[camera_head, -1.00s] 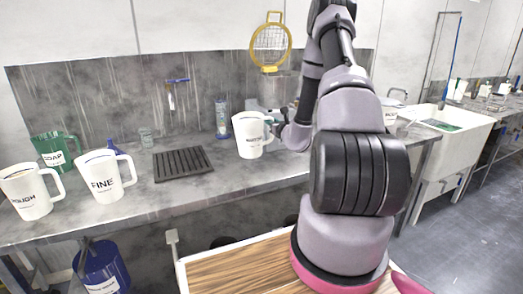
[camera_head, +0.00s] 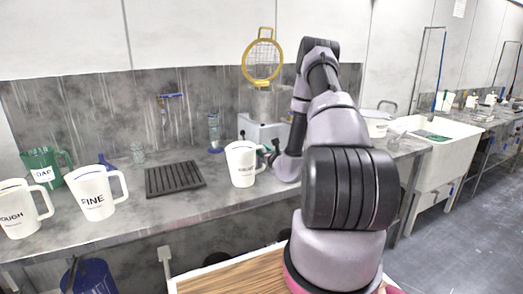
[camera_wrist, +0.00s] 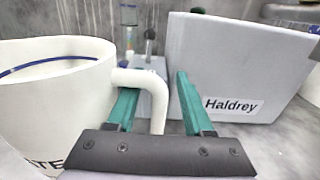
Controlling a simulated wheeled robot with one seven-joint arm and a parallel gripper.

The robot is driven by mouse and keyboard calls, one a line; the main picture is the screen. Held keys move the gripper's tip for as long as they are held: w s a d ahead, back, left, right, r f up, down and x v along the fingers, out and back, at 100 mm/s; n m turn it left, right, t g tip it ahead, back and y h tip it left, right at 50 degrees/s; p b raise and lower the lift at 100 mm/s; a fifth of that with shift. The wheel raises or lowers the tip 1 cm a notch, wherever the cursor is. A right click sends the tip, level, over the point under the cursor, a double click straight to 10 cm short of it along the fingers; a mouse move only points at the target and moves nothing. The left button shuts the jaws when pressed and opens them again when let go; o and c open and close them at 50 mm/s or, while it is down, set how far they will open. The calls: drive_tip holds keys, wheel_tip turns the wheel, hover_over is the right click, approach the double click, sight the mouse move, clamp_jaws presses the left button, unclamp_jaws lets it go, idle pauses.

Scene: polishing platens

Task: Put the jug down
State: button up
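The white jug (camera_head: 241,165) appears to stand upright on the grey bench (camera_head: 215,196), right of the black ribbed mat. In the wrist view the jug (camera_wrist: 50,110) fills the left side; a blue line rings its inside and its label is cut off, ending in "TE". My gripper (camera_head: 270,154) is at the jug's right side. In the wrist view its green fingers (camera_wrist: 158,100) stand apart on either side of the upright part of the handle (camera_wrist: 159,105), with gaps showing, so it looks open around the handle.
A grey box labelled "Haldrey" (camera_wrist: 235,65) stands close behind and right of my gripper. The black ribbed mat (camera_head: 175,178), "FINE" jug (camera_head: 95,195), another white jug (camera_head: 20,210) and green jug (camera_head: 42,168) are to the left. A clear bottle (camera_head: 214,132) stands behind.

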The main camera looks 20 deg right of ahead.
drive_tip(key=shift+f, duration=0.1)
drive_tip(key=s, duration=1.1)
drive_tip(key=shift+d, duration=0.2)
drive_tip(key=shift+f, duration=0.1)
